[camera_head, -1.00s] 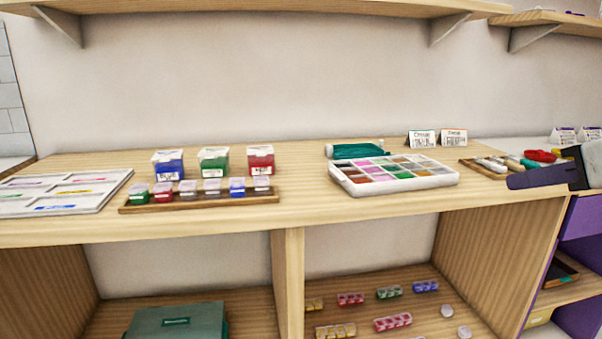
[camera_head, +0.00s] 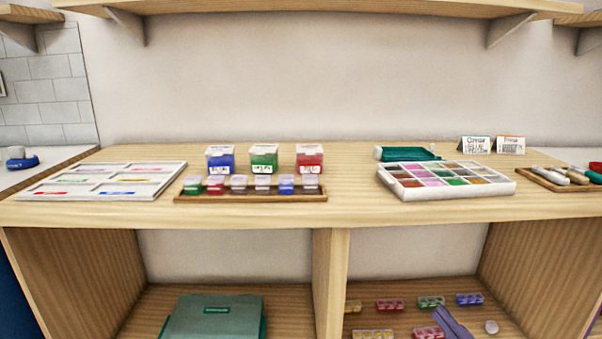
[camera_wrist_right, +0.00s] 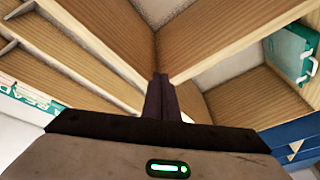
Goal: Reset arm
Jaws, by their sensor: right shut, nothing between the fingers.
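My right gripper (camera_head: 443,318) shows at the bottom edge of the head view, right of centre, as dark purple fingers in front of the lower right shelf opening. In the right wrist view its fingers (camera_wrist_right: 161,97) are together, with nothing between them. Most of the right arm is out of the frame. My left gripper is in neither view.
The wooden counter (camera_head: 350,210) bears a white sectioned board (camera_head: 176,168), a bead tray (camera_head: 447,193) and a rack of small boxes (camera_head: 250,197). Below, bead cases (camera_head: 388,305) and a teal case (camera_head: 215,318) sit on the lower shelf. The counter's middle is clear.

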